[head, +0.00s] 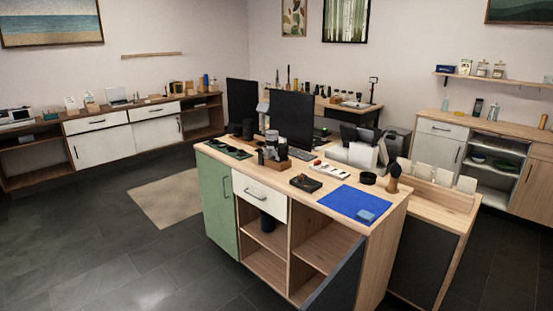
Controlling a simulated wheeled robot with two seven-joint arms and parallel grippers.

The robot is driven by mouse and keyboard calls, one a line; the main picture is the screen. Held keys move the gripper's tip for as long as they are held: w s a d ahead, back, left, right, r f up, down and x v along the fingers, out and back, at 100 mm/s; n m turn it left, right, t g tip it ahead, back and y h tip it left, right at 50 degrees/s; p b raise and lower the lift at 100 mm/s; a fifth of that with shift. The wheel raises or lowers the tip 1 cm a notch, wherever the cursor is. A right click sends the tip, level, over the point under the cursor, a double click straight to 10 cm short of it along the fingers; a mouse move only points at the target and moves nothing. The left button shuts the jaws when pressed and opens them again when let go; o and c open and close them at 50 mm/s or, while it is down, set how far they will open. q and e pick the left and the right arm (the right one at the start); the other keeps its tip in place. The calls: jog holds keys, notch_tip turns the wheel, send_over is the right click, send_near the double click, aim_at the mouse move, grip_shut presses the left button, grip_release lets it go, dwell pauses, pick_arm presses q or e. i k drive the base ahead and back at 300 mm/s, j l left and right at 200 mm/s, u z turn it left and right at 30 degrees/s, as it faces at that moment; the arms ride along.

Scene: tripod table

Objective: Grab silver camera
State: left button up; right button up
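I cannot make out the silver camera with certainty. A dark and silver cluster of items (272,152) stands on the near wooden counter (330,184), in front of the black monitor; it is too small to tell whether a camera is among it. A small stand with a dark top (373,88) rises from the back desk, and a small greyish item (355,105) lies beside it. Neither of my grippers is in view.
The near counter also bears a blue mat (352,203), a black box (305,183) and a white strip (332,170). An open dark door (335,280) juts from its front. Dark tiled floor (120,260) is clear at left, with a beige rug (165,198).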

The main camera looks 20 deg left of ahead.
aim_at(267, 153)
jog(key=i+l+u, duration=0.15)
jog(key=i+l, duration=0.15)
jog(key=i+l+u, duration=0.1)
jog(key=i+l, duration=0.15)
jog(key=l, duration=0.2)
jog(key=i+l+u, duration=0.15)
jog(key=l, duration=0.25)
jog(key=i+l+u, duration=0.1)
jog(key=i+l, duration=0.25)
jog(key=l, duration=0.1)
